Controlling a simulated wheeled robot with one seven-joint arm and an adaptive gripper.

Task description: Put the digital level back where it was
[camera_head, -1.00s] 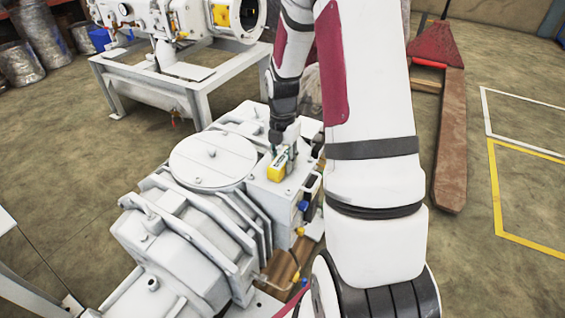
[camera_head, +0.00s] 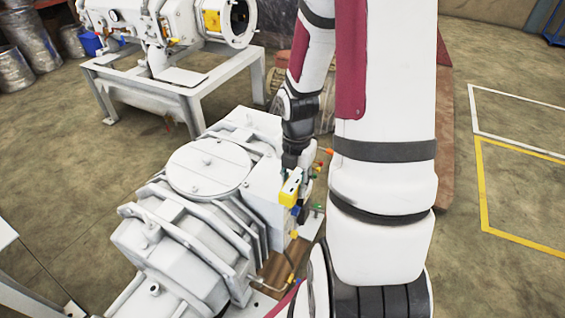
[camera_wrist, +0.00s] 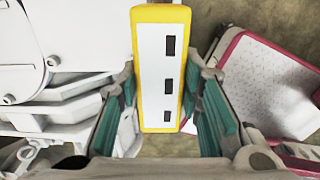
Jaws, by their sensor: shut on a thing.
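The digital level (camera_head: 289,191) is a yellow bar with a white face. My gripper (camera_head: 291,178) is shut on it and holds it by the right edge of the white pump's boxy end in the head view. In the wrist view the level (camera_wrist: 148,75) stands lengthwise between the teal finger pads of my gripper (camera_wrist: 163,90), its white face with dark windows towards the camera. Part of the level is hidden behind my gripper in the head view. I cannot tell whether it touches the pump.
The white pump (camera_head: 205,172) with its round lid fills the middle. Coloured fittings (camera_head: 294,235) and a brown block (camera_head: 275,268) lie below its right side. A second machine on a frame (camera_head: 130,88) stands behind. Marked floor (camera_head: 530,190) is clear at right.

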